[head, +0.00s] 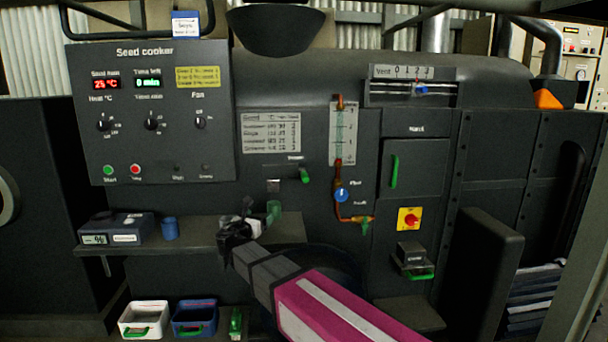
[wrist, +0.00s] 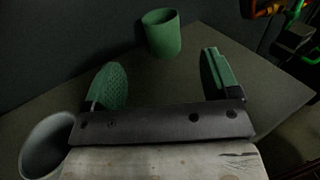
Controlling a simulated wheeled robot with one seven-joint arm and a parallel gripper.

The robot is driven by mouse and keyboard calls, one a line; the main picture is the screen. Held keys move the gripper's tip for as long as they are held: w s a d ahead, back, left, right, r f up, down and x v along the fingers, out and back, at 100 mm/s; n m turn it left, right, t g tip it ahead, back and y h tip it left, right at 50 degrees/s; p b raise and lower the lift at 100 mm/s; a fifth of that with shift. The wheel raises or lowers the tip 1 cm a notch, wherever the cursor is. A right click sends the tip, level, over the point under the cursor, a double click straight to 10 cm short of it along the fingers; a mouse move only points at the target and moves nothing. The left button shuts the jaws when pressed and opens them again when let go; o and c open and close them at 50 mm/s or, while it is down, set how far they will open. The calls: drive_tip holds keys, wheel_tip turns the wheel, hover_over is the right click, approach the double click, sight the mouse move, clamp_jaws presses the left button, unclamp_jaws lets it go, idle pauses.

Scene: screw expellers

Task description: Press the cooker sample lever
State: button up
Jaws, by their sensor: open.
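A short green lever (head: 304,175) sticks out of the cooker's dark front beside a small grey spout (head: 273,186), under a label too small to read surely. It looks like the sample lever. My gripper (head: 247,218) is over the shelf (head: 200,237), below and left of the lever and apart from it. In the wrist view my gripper (wrist: 164,82) is open, its two green-padded fingers wide apart with nothing between them. A green cup (wrist: 162,33) stands on the shelf beyond the fingertips; it also shows in the head view (head: 273,210), below the spout. The lever is not clearly seen in the wrist view.
A blue cup (head: 170,229) and a moisture meter (head: 122,228) stand on the shelf's left part. A sight glass (head: 343,135) with a copper pipe and a blue knob (head: 341,195) is right of the lever. A pale round-mouthed container (wrist: 45,145) is near my gripper.

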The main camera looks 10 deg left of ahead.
clamp_jaws()
idle(1.7)
